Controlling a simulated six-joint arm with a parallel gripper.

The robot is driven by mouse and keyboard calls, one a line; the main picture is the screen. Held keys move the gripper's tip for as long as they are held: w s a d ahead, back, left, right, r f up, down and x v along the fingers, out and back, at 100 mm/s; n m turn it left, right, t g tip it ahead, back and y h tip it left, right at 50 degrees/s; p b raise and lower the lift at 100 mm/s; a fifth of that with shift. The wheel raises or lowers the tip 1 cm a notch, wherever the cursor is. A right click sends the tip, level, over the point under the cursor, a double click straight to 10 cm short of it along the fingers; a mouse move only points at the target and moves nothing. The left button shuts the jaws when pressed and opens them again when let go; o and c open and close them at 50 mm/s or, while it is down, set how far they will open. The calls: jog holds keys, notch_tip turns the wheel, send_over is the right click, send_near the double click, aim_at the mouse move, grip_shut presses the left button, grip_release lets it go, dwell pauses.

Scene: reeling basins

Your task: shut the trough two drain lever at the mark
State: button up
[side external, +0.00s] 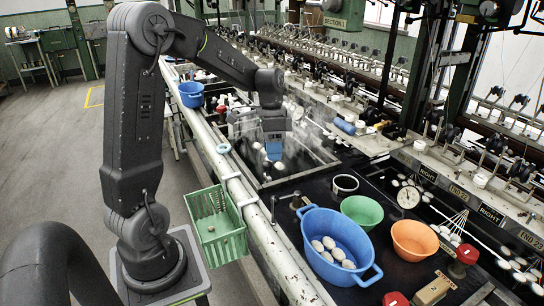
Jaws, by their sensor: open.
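My gripper (274,157), with blue fingers, points down over a steaming basin trough (320,160) in the side external view. It is open, and I see nothing between its fingers. Pale cocoons show around the fingers, partly blurred by steam. I cannot tell which fitting is the trough two drain lever, and no mark can be made out. A small dark upright fitting (273,208) stands at the near edge of the trough, apart from my gripper. Part of the trough's far left is hidden behind my gripper and wrist.
A blue oval tub (310,222) holds several cocoons. Green (362,211) and orange (414,240) bowls stand beside it. A green basket (216,222) hangs on the near rail. A blue bucket (191,94) stands farther back.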

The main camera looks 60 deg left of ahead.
aim_at(286, 197)
jog(key=shift+a+m, duration=0.3)
jog(key=shift+m, duration=0.1)
jog(key=shift+c, duration=0.8)
jog(key=a+m, duration=0.1)
jog(key=m, duration=0.2)
jog(key=s+a+m, duration=0.1)
jog(key=a+m, duration=0.1)
jog(key=m, duration=0.1)
jog(key=a+f+m+h, duration=0.1)
jog(key=a+m, duration=0.1)
jog(key=m, duration=0.1)
jog(key=shift+s+t, duration=0.2)
jog(key=shift+t, duration=0.1)
grip_shut()
jog(key=f+m, duration=0.1)
jog(key=f, duration=0.2)
jog(key=d+f+m, duration=0.1)
jog(key=f, duration=0.2)
jog(key=f+m, duration=0.1)
jog(key=f, duration=0.3)
jog(key=shift+s+d, duration=0.15)
jog(key=shift+d, duration=0.05)
jog(key=shift+d+f, duration=0.15)
jog(key=shift+d, duration=1.05)
jog(key=shift+w+d+f, duration=0.15)
jog(key=shift+w+d, duration=0.05)
jog(key=shift+d, duration=0.55)
